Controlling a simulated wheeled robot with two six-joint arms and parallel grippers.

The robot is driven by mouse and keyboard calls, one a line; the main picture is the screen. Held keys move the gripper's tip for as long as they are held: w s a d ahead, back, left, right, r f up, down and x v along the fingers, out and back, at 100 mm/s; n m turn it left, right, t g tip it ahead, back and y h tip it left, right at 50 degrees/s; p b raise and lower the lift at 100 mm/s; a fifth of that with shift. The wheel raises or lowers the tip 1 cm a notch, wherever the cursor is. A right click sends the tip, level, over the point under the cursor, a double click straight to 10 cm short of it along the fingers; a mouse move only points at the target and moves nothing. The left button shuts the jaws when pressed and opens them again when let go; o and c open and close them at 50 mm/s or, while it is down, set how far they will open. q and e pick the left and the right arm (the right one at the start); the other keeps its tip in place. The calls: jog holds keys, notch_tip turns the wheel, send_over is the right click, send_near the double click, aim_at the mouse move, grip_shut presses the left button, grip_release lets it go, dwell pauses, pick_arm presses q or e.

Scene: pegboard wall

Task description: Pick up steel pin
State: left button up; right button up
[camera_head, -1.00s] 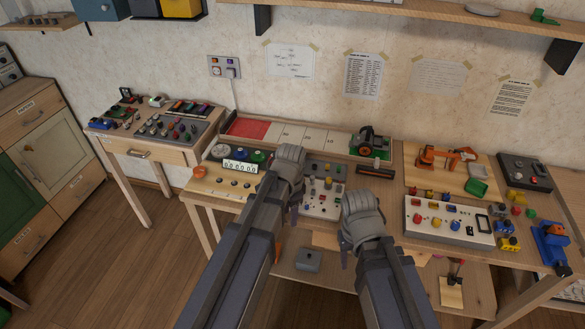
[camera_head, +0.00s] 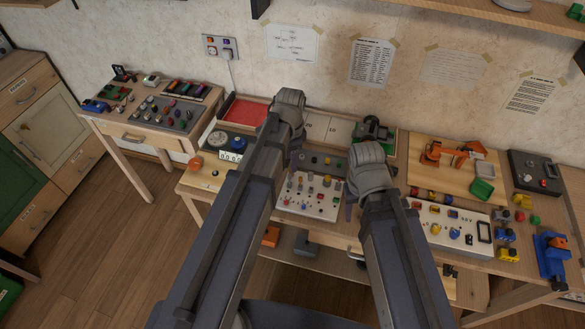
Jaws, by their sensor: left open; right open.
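A white pegboard panel (camera_head: 313,207) lies on the middle of the bench between my two arms, with several small coloured and metallic pegs standing on it. I cannot tell which of these small parts is the steel pin. My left gripper (camera_head: 288,112) is open over the back of the bench, in front of the red and white tray, beyond the panel. My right gripper (camera_head: 371,168) is open just right of the panel, apart from its pegs. My arms hide parts of the bench on either side of the panel, and the fingertips are hard to make out.
The red and white tray (camera_head: 243,111) runs along the back. A green and black device (camera_head: 373,132) stands behind my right gripper. Right of it are an orange robot-arm model (camera_head: 441,152), a green bin (camera_head: 482,189) and a white control panel (camera_head: 446,222). A side table (camera_head: 129,131) holds more parts.

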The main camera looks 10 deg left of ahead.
aim_at(289, 175)
pick_arm(q)
notch_tip(289, 175, down, 3)
jog(key=b, duration=0.2)
jog(key=shift+w+r+b, duration=0.1)
jog(key=shift+r+b, duration=0.1)
jog(key=shift+b, duration=0.15)
jog(key=shift+f, duration=0.1)
jog(key=f+b, duration=0.5)
jog(key=shift+w+a, duration=0.15)
jog(key=shift+a, duration=0.15)
grip_shut()
